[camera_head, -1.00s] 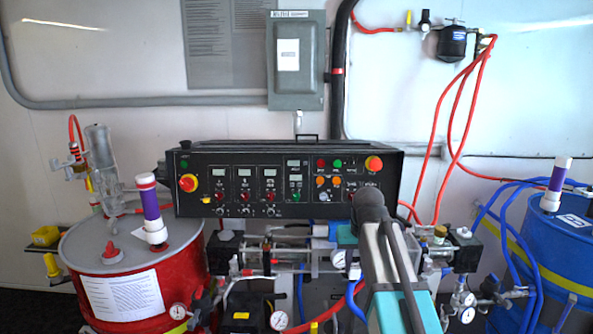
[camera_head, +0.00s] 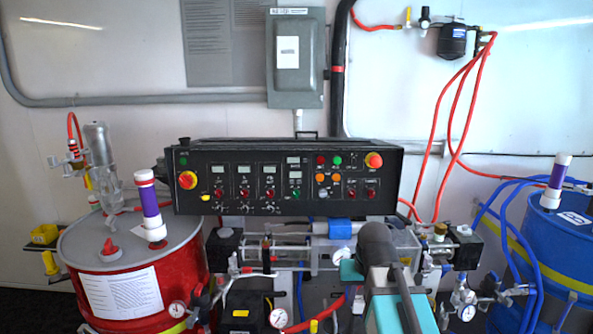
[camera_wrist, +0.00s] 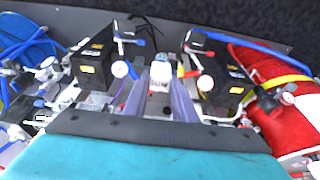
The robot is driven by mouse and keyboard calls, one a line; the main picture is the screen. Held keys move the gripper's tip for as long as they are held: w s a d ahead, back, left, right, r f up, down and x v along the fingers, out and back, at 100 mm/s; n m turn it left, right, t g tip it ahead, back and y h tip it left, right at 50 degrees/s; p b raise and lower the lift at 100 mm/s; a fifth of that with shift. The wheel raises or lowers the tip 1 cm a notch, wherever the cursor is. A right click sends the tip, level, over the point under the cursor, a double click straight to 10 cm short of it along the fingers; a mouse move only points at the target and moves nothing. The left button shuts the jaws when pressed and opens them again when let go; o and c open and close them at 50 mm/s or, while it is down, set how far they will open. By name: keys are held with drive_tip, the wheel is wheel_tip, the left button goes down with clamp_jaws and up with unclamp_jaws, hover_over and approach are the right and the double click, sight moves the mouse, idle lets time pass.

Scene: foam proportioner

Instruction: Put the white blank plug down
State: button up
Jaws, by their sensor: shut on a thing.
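The white blank plug (camera_wrist: 160,76) shows in the wrist view, between the tips of my gripper's two grey fingers. My gripper (camera_wrist: 161,92) is shut on it. The plug's lower part is hidden between the fingers, and I cannot tell whether it touches anything beyond them. In the head view my arm covers the gripper and the plug.
The black control panel (camera_head: 285,180) stands behind my arm, above the pump assembly with its hoses and gauges. A red drum (camera_head: 185,262) stands at left and a blue drum (camera_head: 565,232) at right. Black boxes (camera_wrist: 92,68) flank the fingers in the wrist view.

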sight(358, 296)
drive_tip(key=r, duration=0.2)
drive_tip(key=w+r, duration=0.1)
drive_tip(key=r, duration=0.3)
drive_tip(key=shift+w+r, duration=0.25)
drive_tip(key=shift+r, duration=0.05)
drive_tip(key=shift+a, duration=0.2)
idle(0.3)
